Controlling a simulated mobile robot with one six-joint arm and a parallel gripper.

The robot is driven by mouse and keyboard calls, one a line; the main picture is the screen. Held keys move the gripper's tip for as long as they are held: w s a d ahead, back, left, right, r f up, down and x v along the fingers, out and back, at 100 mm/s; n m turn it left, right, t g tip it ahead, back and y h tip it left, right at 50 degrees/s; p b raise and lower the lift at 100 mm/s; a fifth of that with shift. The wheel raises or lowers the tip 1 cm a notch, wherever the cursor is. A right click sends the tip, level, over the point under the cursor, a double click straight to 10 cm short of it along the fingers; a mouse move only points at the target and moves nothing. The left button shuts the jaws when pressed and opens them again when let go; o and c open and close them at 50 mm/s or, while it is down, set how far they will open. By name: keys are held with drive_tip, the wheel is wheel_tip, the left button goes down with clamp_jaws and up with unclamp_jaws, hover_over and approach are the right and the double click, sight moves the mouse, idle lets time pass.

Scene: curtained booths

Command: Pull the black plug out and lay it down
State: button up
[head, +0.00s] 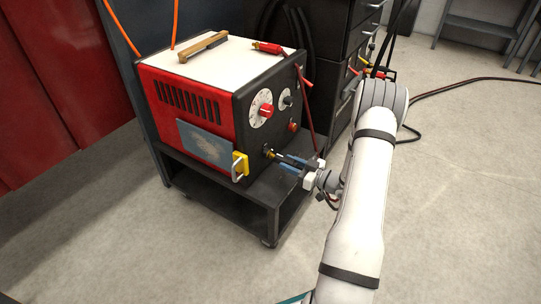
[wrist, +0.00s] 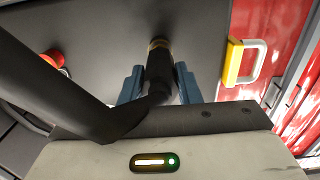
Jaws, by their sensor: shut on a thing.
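The black plug (wrist: 159,72) is between the two blue fingers of my gripper (wrist: 160,88), which is shut on it. Its brass-coloured end (wrist: 159,44) is at the dark front panel of the red machine (head: 190,119); I cannot tell how deep it sits. A thick black cable (wrist: 70,85) bends into the plug's near end and crosses the left of the wrist view. In the head view my gripper (head: 283,160) points at the lower part of the panel, and its fingers mostly hide the plug.
The machine stands on a black cart (head: 222,203). A yellow and metal handle (head: 240,165) sticks out left of the plug. Knobs, including a red-centred dial (head: 262,109), sit above it. A red clamp (head: 267,47) lies on the white top. Grey floor at right is mostly clear, with a cable (head: 455,87).

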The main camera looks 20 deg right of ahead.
drive_tip(key=shift+f+n+b, duration=0.15)
drive_tip(key=shift+n+b, duration=0.65)
drive_tip(key=shift+b, duration=0.05)
drive_tip(key=n+b, duration=0.4)
drive_tip(key=n, duration=0.1)
drive_tip(key=shift+r+n, duration=0.2)
drive_tip(key=shift+n, duration=0.3)
drive_tip(key=n, duration=0.3)
drive_tip(key=shift+n, duration=0.3)
drive_tip(key=o, duration=0.6)
drive_tip(key=shift+n, duration=0.3)
drive_tip(key=o, duration=0.6)
